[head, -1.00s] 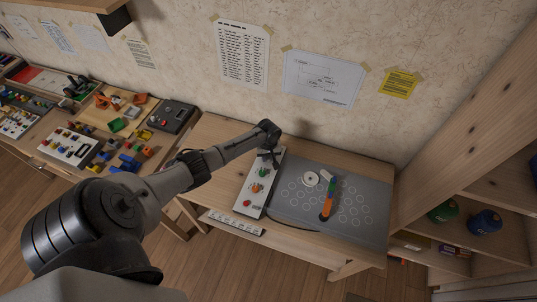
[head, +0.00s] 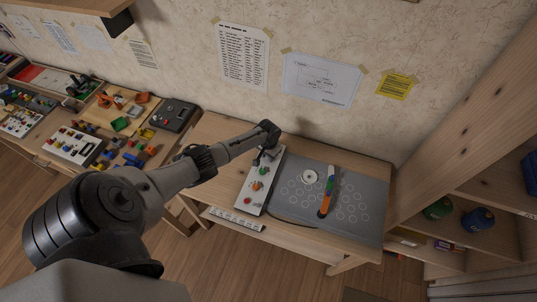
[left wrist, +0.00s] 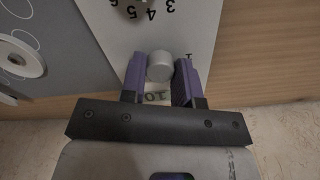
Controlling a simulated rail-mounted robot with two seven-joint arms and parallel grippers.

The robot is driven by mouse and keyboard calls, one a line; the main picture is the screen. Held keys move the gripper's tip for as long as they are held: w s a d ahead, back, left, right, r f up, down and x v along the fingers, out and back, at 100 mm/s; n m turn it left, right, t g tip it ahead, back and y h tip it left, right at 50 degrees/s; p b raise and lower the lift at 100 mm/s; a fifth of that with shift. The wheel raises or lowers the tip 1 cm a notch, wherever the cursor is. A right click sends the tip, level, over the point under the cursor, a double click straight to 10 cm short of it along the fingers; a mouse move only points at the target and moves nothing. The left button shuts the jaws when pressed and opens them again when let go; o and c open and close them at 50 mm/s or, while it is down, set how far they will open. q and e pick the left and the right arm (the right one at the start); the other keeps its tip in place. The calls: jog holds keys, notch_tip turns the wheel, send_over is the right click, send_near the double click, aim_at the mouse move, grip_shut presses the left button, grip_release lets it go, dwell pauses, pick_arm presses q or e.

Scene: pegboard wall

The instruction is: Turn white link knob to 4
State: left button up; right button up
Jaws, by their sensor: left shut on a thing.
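A long white panel (head: 254,200) lies on the wooden table and carries several coloured knobs. My left gripper (head: 266,158) is at the panel's far end, pointing down. In the left wrist view, a pale grey-white round knob (left wrist: 160,66) sits between the purple fingers of my left gripper (left wrist: 160,76), which is shut on it. Printed numbers show upside down beside it, partly hidden by the fingers. The knob's pointer and exact setting cannot be made out. My right gripper is not in view.
A second table with toys and boxes (head: 68,144) stands left. Wooden shelves (head: 480,190) stand right, with the wall behind.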

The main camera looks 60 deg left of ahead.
pick_arm(q)
jog(key=shift+m, duration=0.3)
dwell(0.4)
jog(key=o, duration=0.9)
notch_tip(320, 180, up, 14)
jog(key=p, duration=0.3)
jog(key=shift+f, duration=0.1)
